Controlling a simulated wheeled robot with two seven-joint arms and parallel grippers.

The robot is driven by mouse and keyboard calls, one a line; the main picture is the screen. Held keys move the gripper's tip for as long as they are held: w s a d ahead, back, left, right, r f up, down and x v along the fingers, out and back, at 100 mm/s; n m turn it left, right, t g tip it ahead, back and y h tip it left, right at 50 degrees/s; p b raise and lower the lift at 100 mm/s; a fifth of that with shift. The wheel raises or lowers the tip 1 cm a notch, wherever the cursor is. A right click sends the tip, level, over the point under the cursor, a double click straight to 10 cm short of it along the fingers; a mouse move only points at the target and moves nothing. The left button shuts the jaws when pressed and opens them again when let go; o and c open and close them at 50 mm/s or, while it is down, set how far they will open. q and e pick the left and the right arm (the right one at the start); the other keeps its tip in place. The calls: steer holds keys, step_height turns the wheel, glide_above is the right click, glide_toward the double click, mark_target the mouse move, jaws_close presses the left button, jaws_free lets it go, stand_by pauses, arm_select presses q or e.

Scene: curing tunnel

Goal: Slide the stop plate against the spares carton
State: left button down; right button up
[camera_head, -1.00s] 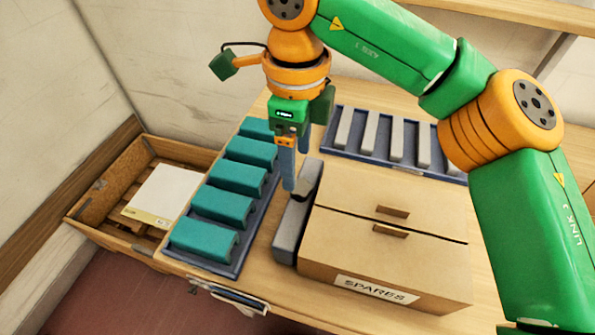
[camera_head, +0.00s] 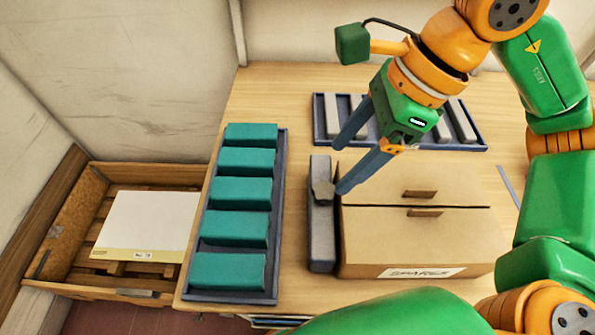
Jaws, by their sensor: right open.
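The stop plate, a long grey bar (camera_head: 321,236) with a darker grey knob (camera_head: 322,191) on top, lies on the table along the left side of the spares carton (camera_head: 410,240). The carton is a closed brown box labelled SPARES. Only a thin dark line shows between bar and carton; I cannot tell whether they touch. My right gripper (camera_head: 341,167) is open and empty, tilted over the bar's far half. One blue fingertip appears just right of the knob, the other farther back; contact is unclear. My left gripper is not in view.
A dark blue tray (camera_head: 273,292) of teal blocks stands left of the bar, with a narrow bare strip of table between. Another blue tray (camera_head: 318,115) with grey bars lies behind the carton. A wooden crate (camera_head: 60,280) holding a white-topped item (camera_head: 147,222) sits at far left.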

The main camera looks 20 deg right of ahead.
mark_target(326, 189)
steer(key=x, duration=0.4)
steer(key=d+x, duration=0.1)
steer(key=x, duration=0.1)
steer(key=shift+s+f, duration=0.25)
steer(key=shift+f, duration=0.1)
steer(key=shift+a+f, duration=0.1)
steer(key=shift+a, duration=0.1)
steer(key=shift+d, duration=0.1)
jaws_close()
stand_by(0.7)
